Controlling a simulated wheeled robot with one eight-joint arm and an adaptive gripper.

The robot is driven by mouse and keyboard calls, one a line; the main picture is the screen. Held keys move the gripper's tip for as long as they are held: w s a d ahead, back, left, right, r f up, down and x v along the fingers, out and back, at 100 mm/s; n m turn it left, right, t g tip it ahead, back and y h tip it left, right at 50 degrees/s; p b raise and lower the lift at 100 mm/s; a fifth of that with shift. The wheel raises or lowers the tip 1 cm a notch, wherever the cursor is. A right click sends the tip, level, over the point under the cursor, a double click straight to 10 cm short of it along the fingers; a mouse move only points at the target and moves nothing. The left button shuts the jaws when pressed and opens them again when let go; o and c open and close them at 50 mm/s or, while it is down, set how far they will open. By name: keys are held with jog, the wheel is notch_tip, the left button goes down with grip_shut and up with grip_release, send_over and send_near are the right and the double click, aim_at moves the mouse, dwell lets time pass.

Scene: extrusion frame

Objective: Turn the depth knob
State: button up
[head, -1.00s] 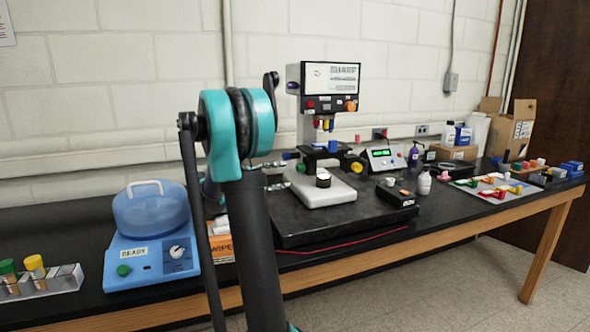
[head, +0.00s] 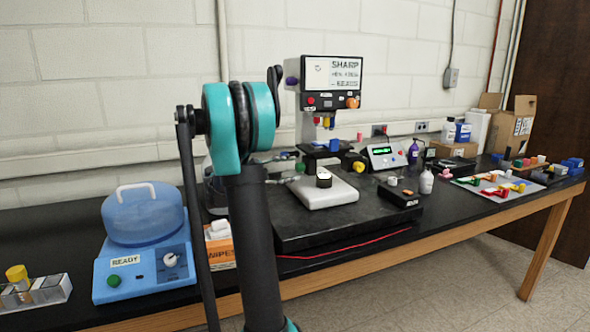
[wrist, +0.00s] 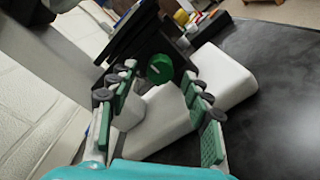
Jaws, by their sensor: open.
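The microscope-like instrument (head: 310,130) stands on the black bench with a lit screen (head: 332,73) that reads SHARP on its upper line. It carries a purple knob (head: 291,81), an orange knob (head: 352,102), a yellow knob (head: 359,167) and a green knob (wrist: 160,68). I cannot read a label showing which one sets depth. My gripper (wrist: 158,82) is open, its green-padded fingers pointing at the green knob, which shows between the fingertips. Contact cannot be told.
The instrument's white base (head: 325,193) rests on a dark slab (head: 290,235). A blue centrifuge-like device (head: 145,270) marked READY and an orange wipes box (head: 220,248) stand to the left. A small meter (head: 384,157) and a black box (head: 400,193) stand to the right.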

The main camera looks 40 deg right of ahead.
jog(key=shift+x, duration=1.1)
grip_shut()
jog(key=m, duration=0.3)
jog(key=shift+m, duration=2.1)
